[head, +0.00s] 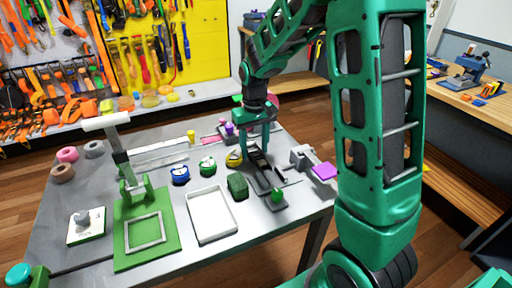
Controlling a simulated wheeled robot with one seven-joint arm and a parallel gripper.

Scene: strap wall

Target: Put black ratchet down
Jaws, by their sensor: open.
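My green gripper (258,151) points down over the right part of the grey table (70,222). It is open. A dark, elongated piece that looks like the black ratchet (263,170) lies under and just in front of the fingers, on a dark flat plate. The fingers hide its far end. I cannot tell whether they touch it.
A white tray (212,214) and a dark green block (238,187) are left of the plate. Blue (180,174), green and yellow round pieces stand behind. A grey clamp with a purple pad (323,171) is at right. A green frame stand (146,238) is at left.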

